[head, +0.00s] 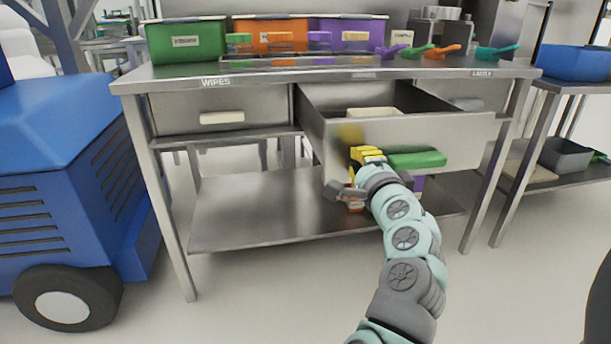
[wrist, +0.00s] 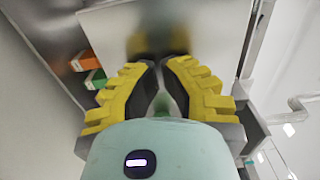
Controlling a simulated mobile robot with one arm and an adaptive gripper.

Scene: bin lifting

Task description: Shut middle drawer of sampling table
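The sampling table (head: 340,70) is a steel bench with a row of drawers under its top. The middle drawer (head: 455,132) is pulled out well past the drawers beside it, and a pale item (head: 365,113) shows inside. A green handle (head: 416,159) sits on its front. My gripper (head: 366,153) is just in front of the drawer's front panel, left of the handle. In the wrist view, the yellow fingers of my gripper (wrist: 161,62) have their tips almost together and face the steel panel (wrist: 150,32). Nothing is clearly held. Whether the tips touch the panel is unclear.
The left drawer (head: 170,112), under the label WIPES, and the right drawer (head: 465,103) look shut. Coloured bins (head: 187,40) and scoops stand on top. A blue machine (head: 60,170) is at left; another table (head: 570,88) is at right. The lower shelf (head: 260,215) is mostly bare.

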